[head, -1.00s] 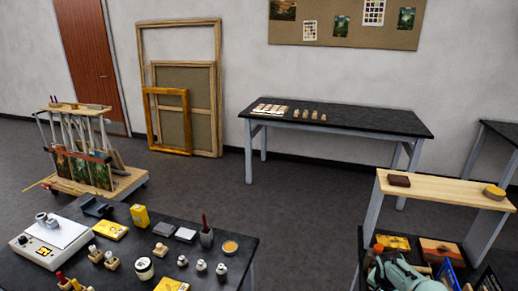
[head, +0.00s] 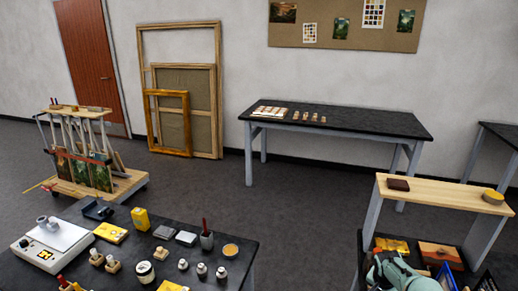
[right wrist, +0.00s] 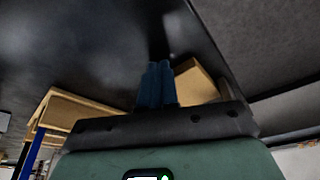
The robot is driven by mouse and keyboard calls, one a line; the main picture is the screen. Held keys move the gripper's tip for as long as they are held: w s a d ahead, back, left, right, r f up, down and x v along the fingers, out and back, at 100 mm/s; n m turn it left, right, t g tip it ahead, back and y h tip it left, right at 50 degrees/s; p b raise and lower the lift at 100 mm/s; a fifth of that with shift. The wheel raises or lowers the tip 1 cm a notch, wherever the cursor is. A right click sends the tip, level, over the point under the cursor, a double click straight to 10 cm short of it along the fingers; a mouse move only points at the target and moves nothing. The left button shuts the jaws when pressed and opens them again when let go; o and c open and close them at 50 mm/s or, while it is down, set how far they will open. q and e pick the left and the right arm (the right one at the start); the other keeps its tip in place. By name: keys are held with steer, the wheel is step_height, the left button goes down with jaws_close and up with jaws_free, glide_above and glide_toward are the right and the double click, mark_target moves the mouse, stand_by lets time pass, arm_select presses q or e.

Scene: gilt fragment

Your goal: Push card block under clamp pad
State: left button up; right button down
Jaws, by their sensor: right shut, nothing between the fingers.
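My right gripper (right wrist: 154,86) shows in the right wrist view with its dark blue fingers together and nothing between them. A tan block (right wrist: 196,84), possibly the card block, lies just right of the fingertips, partly hidden by the fingers and the gripper body. I cannot tell whether they touch. In the head view only part of my green right arm shows at the bottom right, by the bench under the wooden shelf; its fingertips are hidden. I cannot make out the clamp pad in either view. My left gripper is not in view.
A wooden shelf (head: 440,193) bears a dark brown block (head: 398,184) and a round yellow item (head: 493,196). Beneath it are a yellow packet (head: 391,245) and an orange-brown box (head: 440,255). A black table (head: 235,248) with several tools stands at left. Open floor lies between.

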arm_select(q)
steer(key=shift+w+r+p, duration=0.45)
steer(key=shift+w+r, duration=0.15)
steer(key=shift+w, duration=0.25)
arm_select(e)
steer(key=shift+w+d, duration=0.25)
steer(key=shift+w, duration=0.65)
steer(key=shift+w+d, duration=0.3)
steer(key=shift+w, duration=0.55)
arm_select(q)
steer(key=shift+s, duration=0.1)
arm_select(e)
steer(key=shift+s, duration=0.1)
steer(key=shift+s+a+b, duration=0.15)
steer(key=shift+s+b, duration=0.2)
steer(key=shift+w+r+p, duration=0.1)
steer(key=shift+r+p, duration=0.3)
steer(key=shift+r, duration=1.25)
step_height(320, 180, up, 6)
steer(key=shift+f, duration=0.1)
steer(key=shift+f, duration=0.15)
